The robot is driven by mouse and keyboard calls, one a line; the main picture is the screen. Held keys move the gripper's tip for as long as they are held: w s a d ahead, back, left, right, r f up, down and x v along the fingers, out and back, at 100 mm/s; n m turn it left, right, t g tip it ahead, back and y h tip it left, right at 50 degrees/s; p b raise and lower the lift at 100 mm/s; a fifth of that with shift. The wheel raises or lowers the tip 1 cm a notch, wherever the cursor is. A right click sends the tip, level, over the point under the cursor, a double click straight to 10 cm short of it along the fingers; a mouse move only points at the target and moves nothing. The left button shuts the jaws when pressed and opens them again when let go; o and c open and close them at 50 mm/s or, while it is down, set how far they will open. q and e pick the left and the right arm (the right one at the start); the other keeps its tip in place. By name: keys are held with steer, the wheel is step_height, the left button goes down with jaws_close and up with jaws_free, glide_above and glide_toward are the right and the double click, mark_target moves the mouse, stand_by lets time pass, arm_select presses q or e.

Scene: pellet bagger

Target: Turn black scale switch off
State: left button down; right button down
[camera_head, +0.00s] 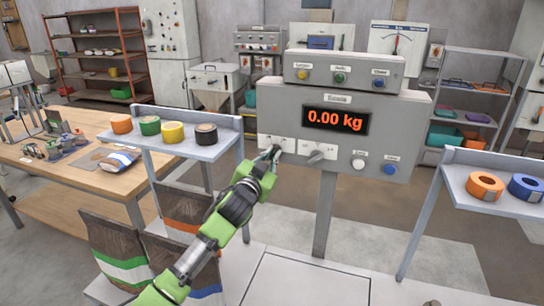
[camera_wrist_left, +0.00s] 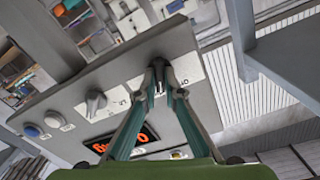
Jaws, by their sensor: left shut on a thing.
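The grey scale panel (camera_head: 400,125) stands on a post and its red display (camera_head: 337,121) reads 0.00 kg. The black scale switch (camera_wrist_left: 158,64) is at the panel's lower left, on a white label plate. My left gripper (camera_head: 272,153) reaches it from below, and in the wrist view the gripper (camera_wrist_left: 162,85) has its fingertips closed around the switch. In the head view the fingers mostly hide the switch, and its exact angle is hard to tell. My right gripper is in neither view.
A grey rotary knob (camera_head: 322,152) sits just right of the gripper. A white button (camera_head: 358,163) and a blue button (camera_head: 389,168) are farther right. A shelf with several tape rolls (camera_head: 205,134) stands left of my arm, with filled bags (camera_head: 115,250) below.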

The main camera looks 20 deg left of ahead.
arm_select(q)
steer(key=n, duration=0.4)
steer(key=n+p, duration=0.1)
steer(key=n, duration=0.5)
steer(key=shift+a, duration=0.1)
steer(key=shift+n+p, duration=0.3)
stand_by(0.3)
steer(key=c, duration=2.1)
jaws_free()
steer(key=shift+c, duration=0.2)
steer(key=s, duration=1.2)
steer(key=shift+a, duration=0.25)
steer(key=shift+f, duration=0.1)
